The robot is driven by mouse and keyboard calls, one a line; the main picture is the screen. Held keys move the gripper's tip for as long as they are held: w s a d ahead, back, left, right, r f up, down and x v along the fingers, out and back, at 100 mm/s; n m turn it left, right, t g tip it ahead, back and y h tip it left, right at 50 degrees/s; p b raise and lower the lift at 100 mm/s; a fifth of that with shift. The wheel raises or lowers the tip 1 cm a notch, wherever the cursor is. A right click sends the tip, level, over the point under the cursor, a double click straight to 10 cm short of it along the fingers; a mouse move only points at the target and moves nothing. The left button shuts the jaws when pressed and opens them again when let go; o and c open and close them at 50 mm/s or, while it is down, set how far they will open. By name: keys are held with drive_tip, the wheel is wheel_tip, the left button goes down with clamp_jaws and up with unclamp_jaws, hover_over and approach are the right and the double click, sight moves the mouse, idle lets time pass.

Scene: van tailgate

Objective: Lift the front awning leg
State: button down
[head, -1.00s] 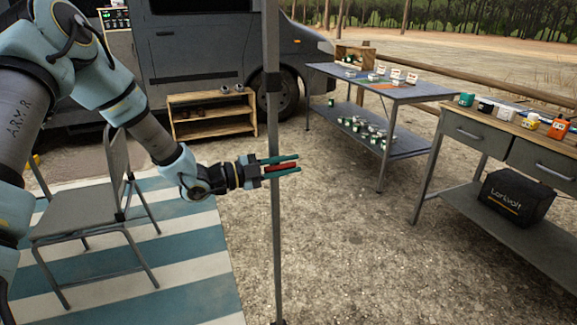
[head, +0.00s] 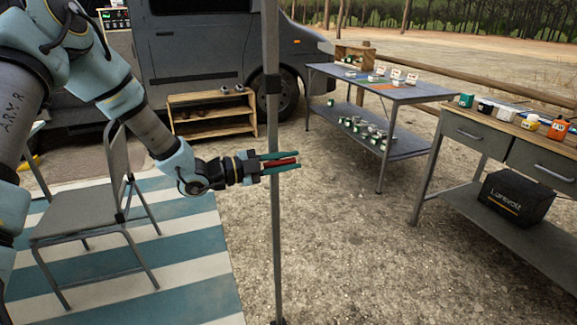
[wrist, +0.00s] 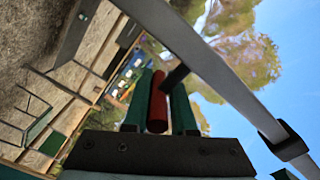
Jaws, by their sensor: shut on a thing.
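The front awning leg (head: 275,220) is a thin grey upright pole in the middle of the head view, with a dark collar (head: 273,84) higher up. Its foot is at the bottom edge of the view. A red handle (head: 283,162) sits at mid-height on the pole. My gripper (head: 294,162) reaches in from the left, its green fingers above and below the red handle, shut on it. In the wrist view the red handle (wrist: 158,108) lies between the fingers (wrist: 160,85), joined by a dark stub to the grey pole (wrist: 215,65), which crosses diagonally.
A grey chair (head: 80,215) stands left on a striped mat (head: 190,265). A low wooden shelf (head: 212,100) stands by the van (head: 215,45). A blue-grey table (head: 400,93) and a workbench (head: 470,135) stand right. Gravel (head: 350,240) right of the leg is clear.

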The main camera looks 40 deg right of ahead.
wheel_tip(320, 180, up, 11)
drive_tip(key=shift+w+f+p, duration=0.1)
drive_tip(key=shift+f+p, duration=0.1)
drive_tip(key=shift+p, duration=0.85)
drive_tip(key=c, duration=0.8)
unclamp_jaws()
drive_tip(key=b+v, duration=0.2)
drive_tip(key=v, duration=0.8)
drive_tip(key=shift+w+a, duration=0.15)
drive_tip(key=shift+a, duration=0.2)
drive_tip(key=shift+f, duration=0.1)
